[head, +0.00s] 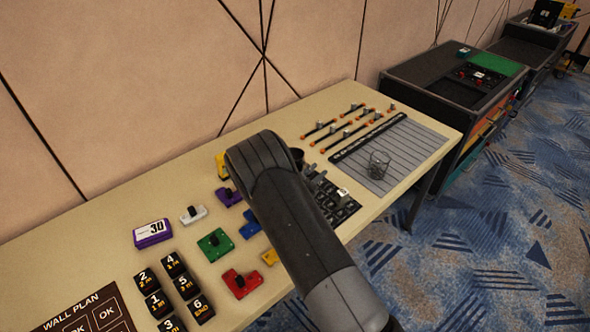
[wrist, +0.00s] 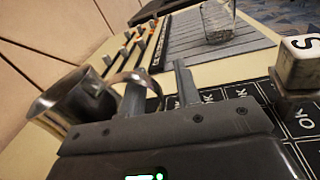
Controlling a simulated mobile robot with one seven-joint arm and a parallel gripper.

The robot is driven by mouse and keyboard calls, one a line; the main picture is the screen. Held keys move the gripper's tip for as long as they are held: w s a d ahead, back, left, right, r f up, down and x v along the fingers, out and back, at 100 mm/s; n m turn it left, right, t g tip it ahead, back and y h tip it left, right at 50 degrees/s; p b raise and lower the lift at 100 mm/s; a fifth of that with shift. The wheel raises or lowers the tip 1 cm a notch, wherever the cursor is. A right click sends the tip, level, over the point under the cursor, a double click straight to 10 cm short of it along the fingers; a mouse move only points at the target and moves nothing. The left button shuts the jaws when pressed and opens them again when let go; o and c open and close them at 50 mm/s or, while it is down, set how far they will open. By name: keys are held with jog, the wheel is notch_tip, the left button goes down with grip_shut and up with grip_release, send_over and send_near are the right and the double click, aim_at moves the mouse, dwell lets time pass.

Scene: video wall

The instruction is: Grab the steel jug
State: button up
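The steel jug (wrist: 78,104) is at the left of the wrist view, tilted in that picture, with its open mouth up and its curved handle (wrist: 143,78) toward my gripper. In the head view only a dark part of the jug (head: 298,155) shows; my arm hides the rest. My gripper (wrist: 160,92) is open, with a gap between its two fingers. The left finger stands in front of or inside the handle's loop, and the handle's outer curve shows between the fingers. I cannot tell whether a finger touches it. In the head view the gripper (head: 316,176) is mostly hidden by my arm.
A clear glass (head: 379,164) stands on a grey slatted mat (head: 410,145) to the right. A black OK grid (head: 338,206) with a white lettered cube (wrist: 303,62) lies beside the gripper. Coloured blocks (head: 215,244) and numbered black cubes (head: 174,265) fill the table's near left.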

jog(key=shift+c, duration=0.3)
grip_shut()
jog(key=shift+r, duration=0.2)
dwell(0.4)
jog(key=s+d+r, duration=0.4)
jog(key=d+r, duration=0.6)
jog(key=shift+d+r, duration=0.3)
jog(key=shift+d, duration=0.1)
dwell(0.5)
dwell(2.7)
